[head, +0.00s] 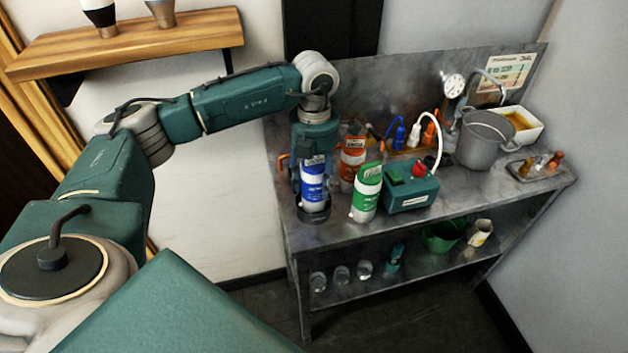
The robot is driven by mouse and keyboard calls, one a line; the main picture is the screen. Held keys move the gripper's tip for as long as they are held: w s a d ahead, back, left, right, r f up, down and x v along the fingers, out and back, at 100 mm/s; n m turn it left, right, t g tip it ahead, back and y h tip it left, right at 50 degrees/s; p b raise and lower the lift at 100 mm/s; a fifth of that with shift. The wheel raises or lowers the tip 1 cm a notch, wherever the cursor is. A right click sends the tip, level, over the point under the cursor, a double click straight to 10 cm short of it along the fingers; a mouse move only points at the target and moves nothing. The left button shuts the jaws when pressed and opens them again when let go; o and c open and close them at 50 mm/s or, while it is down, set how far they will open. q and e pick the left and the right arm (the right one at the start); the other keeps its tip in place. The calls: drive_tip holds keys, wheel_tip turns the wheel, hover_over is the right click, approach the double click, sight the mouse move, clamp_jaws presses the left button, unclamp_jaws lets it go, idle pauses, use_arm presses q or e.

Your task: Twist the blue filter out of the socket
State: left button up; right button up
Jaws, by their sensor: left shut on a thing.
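The blue filter (314,191) is an upright cylinder with a blue and white label, near the left end of the grey metal bench. Its lower end sits at the dark round socket (314,215); I cannot tell how deep it is seated. My left gripper (313,178) comes down from above and is shut on the blue filter, a finger on each side. The top of the filter is hidden by the gripper. My right gripper is not in view.
A green filter (366,193) stands close to the right, an orange one (352,160) behind. A green box (411,192) with a red knob and white hose, a grey pot (484,140) and a white bin (520,128) stand further right. The lower shelf (400,268) holds jars.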

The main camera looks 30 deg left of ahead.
sight(315, 163)
use_arm(q)
drive_tip(key=shift+r+p, duration=1.95)
drive_tip(key=shift+r, duration=1.45)
drive_tip(key=shift+d, duration=0.1)
